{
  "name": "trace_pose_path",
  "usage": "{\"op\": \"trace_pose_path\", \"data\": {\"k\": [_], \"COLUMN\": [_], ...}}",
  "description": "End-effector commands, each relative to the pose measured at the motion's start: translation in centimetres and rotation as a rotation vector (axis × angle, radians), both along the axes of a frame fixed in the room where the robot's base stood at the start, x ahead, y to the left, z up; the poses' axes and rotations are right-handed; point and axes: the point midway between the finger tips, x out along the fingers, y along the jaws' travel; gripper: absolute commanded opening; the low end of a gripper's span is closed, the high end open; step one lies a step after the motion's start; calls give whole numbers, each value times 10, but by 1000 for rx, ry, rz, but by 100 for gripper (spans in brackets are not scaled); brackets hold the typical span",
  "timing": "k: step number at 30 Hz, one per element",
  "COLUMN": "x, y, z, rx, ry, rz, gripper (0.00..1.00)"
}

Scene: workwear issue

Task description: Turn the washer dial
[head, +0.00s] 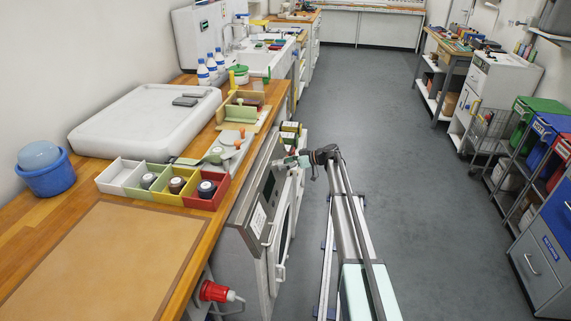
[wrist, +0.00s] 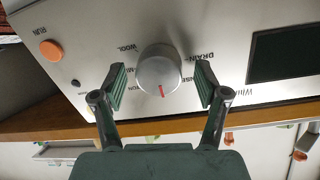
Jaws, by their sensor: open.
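The washer dial (wrist: 159,70) is a round silver knob with a red pointer mark on the washer's control panel (wrist: 215,50). In the wrist view it lies between the two fingers of my gripper (wrist: 160,85). The fingers are open, one on each side of the dial, with a visible gap on both sides. Labels such as WOOL, DRAIN and RUN surround the dial, and the fingers partly cover some. In the head view the washer (head: 257,215) stands under the wooden counter, and my gripper (head: 302,160) is at its front. The dial is hidden there.
An orange button (wrist: 50,50) and a dark display (wrist: 281,46) flank the dial on the panel. The wooden counter (head: 30,225) above carries a tray of coloured compartments (head: 205,203). A red plug (head: 214,291) sticks out below the counter. The grey floor (head: 400,150) right of my arm is clear.

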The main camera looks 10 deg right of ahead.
Motion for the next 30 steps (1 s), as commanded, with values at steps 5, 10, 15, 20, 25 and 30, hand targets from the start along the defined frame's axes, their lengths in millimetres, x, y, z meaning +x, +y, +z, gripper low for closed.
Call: {"op": "trace_pose_path", "data": {"k": [5, 10, 15, 20, 25, 30], "x": [0, 0, 0, 0, 0, 1], "y": [0, 0, 0, 1, 1, 1], "z": [0, 0, 0, 0, -1, -2], "rx": [0, 0, 0, 3, 17, 47], "ry": [0, 0, 0, 8, 47, 132], "rz": [0, 0, 0, -2, -15, -44], "gripper": [74, 31, 13, 13, 13, 13]}}
